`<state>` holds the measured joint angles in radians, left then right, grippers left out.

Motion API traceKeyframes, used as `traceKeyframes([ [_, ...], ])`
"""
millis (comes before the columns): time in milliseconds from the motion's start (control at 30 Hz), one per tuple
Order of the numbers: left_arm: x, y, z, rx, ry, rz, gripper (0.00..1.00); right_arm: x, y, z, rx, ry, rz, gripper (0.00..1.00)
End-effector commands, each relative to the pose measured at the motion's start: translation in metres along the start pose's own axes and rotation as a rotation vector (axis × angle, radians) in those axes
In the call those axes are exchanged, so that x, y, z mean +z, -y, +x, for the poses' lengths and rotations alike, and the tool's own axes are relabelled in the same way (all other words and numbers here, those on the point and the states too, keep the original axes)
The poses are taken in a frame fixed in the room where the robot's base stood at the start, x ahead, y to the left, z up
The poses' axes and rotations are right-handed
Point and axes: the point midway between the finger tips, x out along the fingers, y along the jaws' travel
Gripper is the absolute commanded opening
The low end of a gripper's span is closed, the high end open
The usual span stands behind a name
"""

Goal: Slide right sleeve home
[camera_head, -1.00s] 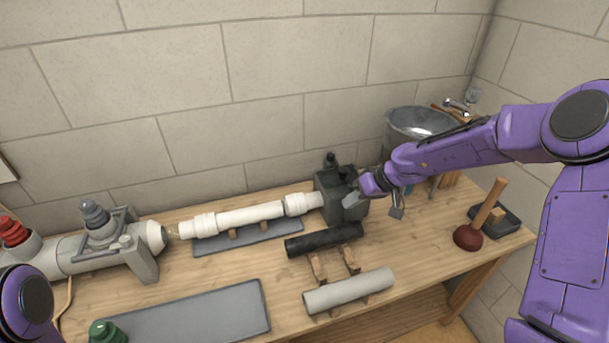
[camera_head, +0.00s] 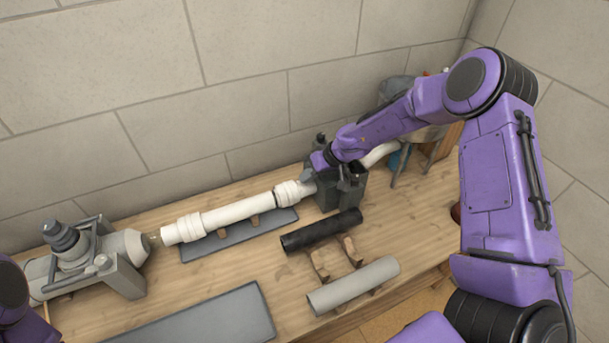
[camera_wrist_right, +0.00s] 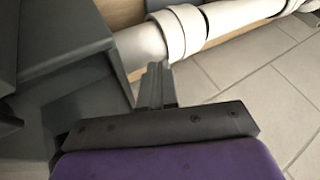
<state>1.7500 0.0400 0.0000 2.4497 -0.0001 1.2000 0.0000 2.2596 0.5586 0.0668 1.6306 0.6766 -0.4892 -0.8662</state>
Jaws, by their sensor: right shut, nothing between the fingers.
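A white pipe (camera_head: 238,211) lies along the back of the bench, running into the dark vise (camera_head: 326,200). The right sleeve (camera_head: 290,193) is a wider white collar around it, just left of the vise. It also shows in the right wrist view (camera_wrist_right: 182,32), with a short stretch of narrower white pipe (camera_wrist_right: 140,46) between it and the vise. My right gripper (camera_head: 316,180) is shut and empty by the vise. In the right wrist view its fingertips (camera_wrist_right: 156,80) are close to the sleeve's vise-side end; I cannot tell whether they touch. My left gripper is out of view.
Another white sleeve (camera_head: 187,228) sits at the pipe's left end, beside a grey machine (camera_head: 110,255). A black tube (camera_head: 322,230) and a grey tube (camera_head: 353,285) rest on wooden cradles in front. A grey mat (camera_head: 205,320) lies at front. A metal bucket (camera_head: 395,90) stands behind my right arm.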

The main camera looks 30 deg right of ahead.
Motion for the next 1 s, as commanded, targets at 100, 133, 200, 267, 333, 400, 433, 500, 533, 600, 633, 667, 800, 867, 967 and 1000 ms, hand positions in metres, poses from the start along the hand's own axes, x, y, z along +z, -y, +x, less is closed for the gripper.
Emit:
traceKeyframes([
  [100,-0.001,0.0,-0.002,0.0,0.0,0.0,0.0,0.0,0.001,0.011,-0.001,0.002,-0.002,0.0],
  [133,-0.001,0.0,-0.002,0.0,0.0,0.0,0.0,0.0,0.001,0.012,-0.001,0.002,-0.002,0.0],
  [200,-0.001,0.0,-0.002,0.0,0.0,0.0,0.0,0.0,0.001,0.014,-0.001,0.001,-0.002,0.0],
  [267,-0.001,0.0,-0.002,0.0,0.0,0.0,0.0,0.0,0.001,0.015,-0.002,0.001,-0.002,0.0],
  [333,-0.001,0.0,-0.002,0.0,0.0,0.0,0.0,0.0,0.001,0.015,-0.002,0.001,-0.002,0.0],
  [400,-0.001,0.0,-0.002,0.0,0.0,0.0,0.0,-0.001,0.002,0.015,-0.002,0.001,-0.003,0.0],
  [433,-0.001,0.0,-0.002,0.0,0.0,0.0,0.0,-0.001,0.002,0.015,-0.002,0.001,-0.003,0.0],
  [500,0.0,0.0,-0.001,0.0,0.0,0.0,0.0,0.0,0.003,0.016,-0.002,0.001,-0.003,0.0],
  [533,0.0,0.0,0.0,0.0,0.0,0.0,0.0,0.0,0.005,0.018,-0.002,0.002,-0.004,0.0],
  [600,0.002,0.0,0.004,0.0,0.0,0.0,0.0,0.0,0.014,0.024,-0.003,0.002,-0.004,0.0],
  [633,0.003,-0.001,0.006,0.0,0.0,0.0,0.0,0.001,0.019,0.027,-0.004,0.002,-0.005,0.0],
  [667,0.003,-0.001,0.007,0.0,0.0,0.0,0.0,0.001,0.024,0.03,-0.003,0.002,-0.004,0.0],
  [800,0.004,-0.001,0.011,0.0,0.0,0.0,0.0,0.001,0.043,0.039,-0.003,0.003,-0.004,0.0],
  [867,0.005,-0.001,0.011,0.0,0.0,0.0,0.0,0.001,0.047,0.04,-0.002,0.002,-0.003,0.0],
  [967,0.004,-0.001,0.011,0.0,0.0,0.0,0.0,0.0,0.049,0.04,-0.002,0.002,-0.002,0.0],
  [1000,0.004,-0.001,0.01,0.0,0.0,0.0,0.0,0.0,0.049,0.04,-0.002,0.002,-0.002,0.0],
])
